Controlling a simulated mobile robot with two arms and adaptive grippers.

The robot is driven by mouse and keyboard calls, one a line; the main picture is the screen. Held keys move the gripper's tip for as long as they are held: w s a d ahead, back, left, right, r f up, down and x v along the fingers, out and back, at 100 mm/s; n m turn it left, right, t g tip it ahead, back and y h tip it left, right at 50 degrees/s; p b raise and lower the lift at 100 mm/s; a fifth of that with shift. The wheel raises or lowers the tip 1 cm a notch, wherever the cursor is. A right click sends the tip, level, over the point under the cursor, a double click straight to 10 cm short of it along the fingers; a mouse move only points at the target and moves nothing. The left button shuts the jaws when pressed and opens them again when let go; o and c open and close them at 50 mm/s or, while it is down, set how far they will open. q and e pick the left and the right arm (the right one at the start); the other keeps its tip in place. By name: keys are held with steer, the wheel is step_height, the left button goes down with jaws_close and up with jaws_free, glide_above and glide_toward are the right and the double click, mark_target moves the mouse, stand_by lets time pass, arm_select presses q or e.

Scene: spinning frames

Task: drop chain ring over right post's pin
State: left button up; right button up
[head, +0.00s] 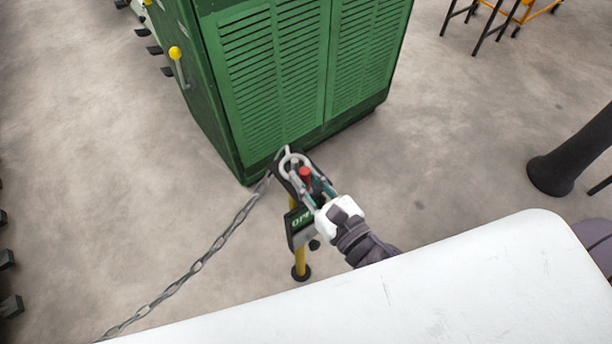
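The chain ring (284,168) is a pale grey loop at the end of the chain (197,266), over the dark head of the right post (299,252). The post is yellow, with a round black foot. The pin (305,174) has a red top and shows just below and right of the ring's middle. I cannot tell whether the ring is around the pin or only beside it. My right gripper (309,182) reaches in from the lower right, its fingers by the pin and ring. Its fingertips are partly hidden, so its grip on the ring is unclear. My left gripper is not in view.
A green slatted cabinet (290,75) stands close behind the post. A dark sign with green lettering (301,221) hangs at the post. The chain runs down to the lower left over open concrete floor. A black column (570,160) stands at the right.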

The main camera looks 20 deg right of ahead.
steer(key=o, duration=0.5)
steer(key=shift+o, duration=0.2)
steer(key=v, duration=1.2)
